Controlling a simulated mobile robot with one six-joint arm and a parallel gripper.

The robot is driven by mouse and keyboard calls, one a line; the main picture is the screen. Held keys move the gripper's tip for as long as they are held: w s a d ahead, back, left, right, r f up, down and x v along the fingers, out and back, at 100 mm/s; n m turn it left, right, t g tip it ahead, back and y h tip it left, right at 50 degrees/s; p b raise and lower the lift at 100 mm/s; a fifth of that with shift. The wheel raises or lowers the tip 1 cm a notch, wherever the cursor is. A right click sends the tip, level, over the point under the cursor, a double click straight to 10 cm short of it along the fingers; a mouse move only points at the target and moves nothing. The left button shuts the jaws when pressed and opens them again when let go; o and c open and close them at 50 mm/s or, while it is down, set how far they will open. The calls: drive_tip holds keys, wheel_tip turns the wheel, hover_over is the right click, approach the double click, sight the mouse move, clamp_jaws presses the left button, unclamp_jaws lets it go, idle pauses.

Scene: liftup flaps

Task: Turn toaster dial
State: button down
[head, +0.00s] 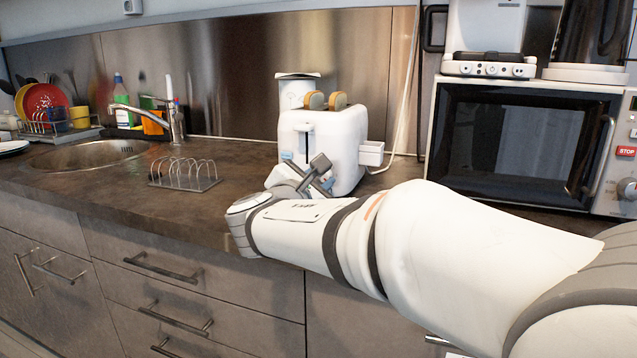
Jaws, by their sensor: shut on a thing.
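The white toaster (338,132) stands on the dark counter, with two slices of bread showing in its top slots. A dark vertical lever slot shows on its front face. My gripper (322,174) is at the lower front of the toaster, its grey fingers against or just in front of that face. The dial is not clearly visible; the fingers and wrist cover the lower front. The jaws appear closed at the toaster's front, on what looks like the dial area, though the contact itself is hidden.
A metal toast rack (184,175) stands left of the toaster. A sink (88,154) and a dish rack (60,128) are further left. A microwave (522,146) stands at right. A white canister (293,92) is behind the toaster. Drawer handles (160,266) protrude below the counter.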

drive_tip(key=c, duration=1.3)
unclamp_jaws()
drive_tip(key=shift+o, duration=0.2)
drive_tip(key=p+v, duration=0.2)
drive_tip(key=v, duration=0.5)
drive_tip(key=shift+r, duration=0.1)
drive_tip(key=shift+s+a, duration=0.2)
drive_tip(key=shift+s, duration=0.15)
